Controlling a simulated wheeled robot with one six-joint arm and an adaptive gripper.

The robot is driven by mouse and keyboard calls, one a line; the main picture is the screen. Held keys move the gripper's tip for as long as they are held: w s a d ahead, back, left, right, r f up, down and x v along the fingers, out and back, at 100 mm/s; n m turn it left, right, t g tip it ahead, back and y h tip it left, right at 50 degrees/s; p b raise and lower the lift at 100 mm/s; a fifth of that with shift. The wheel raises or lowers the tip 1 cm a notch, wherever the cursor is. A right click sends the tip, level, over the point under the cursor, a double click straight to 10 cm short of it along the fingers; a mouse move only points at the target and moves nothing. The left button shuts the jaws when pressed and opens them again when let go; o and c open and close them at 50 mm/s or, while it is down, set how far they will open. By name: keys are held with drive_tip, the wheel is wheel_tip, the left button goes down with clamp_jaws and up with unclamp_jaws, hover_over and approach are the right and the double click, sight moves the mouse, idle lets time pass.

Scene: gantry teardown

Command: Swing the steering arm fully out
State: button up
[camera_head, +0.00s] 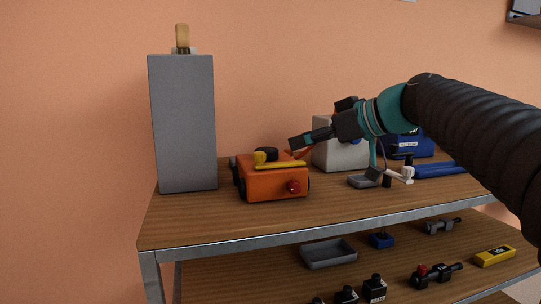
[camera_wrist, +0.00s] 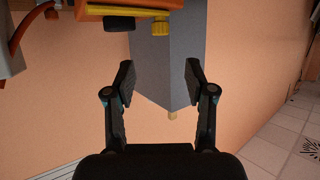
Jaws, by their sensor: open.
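An orange unit (camera_head: 272,183) stands on the upper shelf, with a black round cap, a red knob (camera_head: 293,187) on its front and dark wheels at its left. A yellow bar (camera_head: 285,165) with a raised yellow end lies along its top; it looks like the steering arm. In the wrist view the orange unit (camera_wrist: 140,5) is cut off at the top edge, with its yellow knob (camera_wrist: 119,24) just below. My gripper (camera_head: 300,141) is above and behind the unit's right end, apart from the yellow bar. Its two fingers (camera_wrist: 159,76) are spread, with nothing between them.
A tall grey box (camera_head: 183,125) stands left of the unit. A pale box (camera_head: 340,152), a small grey tray (camera_head: 364,182) and blue items are at the right. The lower shelf holds a grey bin (camera_head: 329,253) and several small parts. The upper shelf's front strip is clear.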

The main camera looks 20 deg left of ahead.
sight(263, 153)
drive_tip(key=p+x, duration=0.1)
drive_tip(key=x, duration=1.2)
drive_tip(key=shift+w+a+p, duration=0.15)
drive_tip(key=shift+a+p, duration=0.2)
drive_tip(key=shift+p, duration=0.05)
clamp_jaws()
